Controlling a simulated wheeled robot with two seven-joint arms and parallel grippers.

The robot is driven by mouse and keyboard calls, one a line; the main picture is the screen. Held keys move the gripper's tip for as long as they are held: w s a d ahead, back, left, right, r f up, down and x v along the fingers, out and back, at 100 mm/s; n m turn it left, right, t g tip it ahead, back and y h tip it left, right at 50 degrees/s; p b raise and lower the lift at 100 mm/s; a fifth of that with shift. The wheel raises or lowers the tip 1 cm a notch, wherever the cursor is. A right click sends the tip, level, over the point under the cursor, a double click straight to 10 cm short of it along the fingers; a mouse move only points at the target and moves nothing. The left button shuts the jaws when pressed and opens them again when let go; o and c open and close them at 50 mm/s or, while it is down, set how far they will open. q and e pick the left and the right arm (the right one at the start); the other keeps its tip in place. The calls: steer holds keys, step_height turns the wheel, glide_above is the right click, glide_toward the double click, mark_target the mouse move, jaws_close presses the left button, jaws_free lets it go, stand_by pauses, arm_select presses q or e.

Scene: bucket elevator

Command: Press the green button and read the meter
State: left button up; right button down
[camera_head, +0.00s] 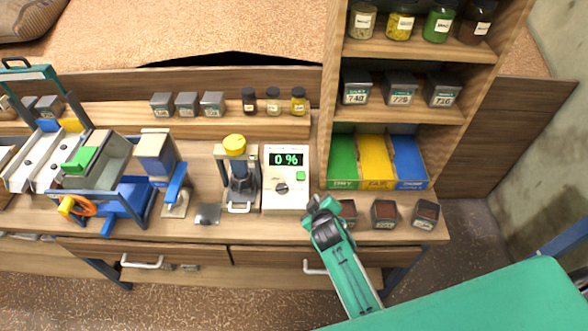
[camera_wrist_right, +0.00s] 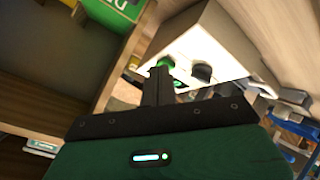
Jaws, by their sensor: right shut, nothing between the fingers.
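The white meter box (camera_head: 286,203) stands on the bench, and its dark display (camera_head: 286,159) reads 0 %. The green button (camera_head: 300,175) is below the display at the right, with a black knob (camera_head: 282,188) to its lower left. My right gripper (camera_head: 316,203) is shut and empty, just right of the meter's lower part. In the right wrist view my shut fingers (camera_wrist_right: 158,86) point toward the meter's white face (camera_wrist_right: 215,45). The green button (camera_wrist_right: 165,62) is close to the fingertips there, partly hidden; I cannot tell whether they touch. My left gripper is not in view.
A grinder with a yellow cap (camera_head: 234,145) stands left of the meter. The tray with green, yellow and blue sections (camera_head: 376,184) is to the right. Dark sample tins (camera_head: 384,213) stand along the bench's front edge, close to my right gripper.

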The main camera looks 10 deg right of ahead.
mark_target(301, 176)
steer(key=w+a+r+n+t+p, duration=0.1)
steer(key=w+a+r+n+t, duration=0.1)
steer(key=w+r, duration=0.4)
steer(key=shift+w+a+r+t, duration=0.3)
steer(key=shift+a+r, duration=0.15)
steer(key=shift+r, duration=0.5)
steer(key=shift+s, duration=0.1)
steer(key=w+f+b, duration=0.1)
steer(key=f+b, duration=0.1)
steer(key=w+f+b, duration=0.1)
steer(key=f+b, duration=0.1)
steer(key=w+f+b, duration=0.1)
steer(key=f+b, duration=0.1)
steer(key=shift+d+f, duration=0.2)
steer(key=shift+d, duration=0.2)
steer(key=shift+w+d+f+b, duration=0.1)
steer(key=shift+w+f+b, duration=0.35)
steer(key=shift+f+b, duration=0.35)
steer(key=shift+f, duration=0.1)
steer(key=shift+w+f+b, duration=0.15)
steer(key=shift+f+b, duration=0.05)
steer(key=shift+b, duration=0.1)
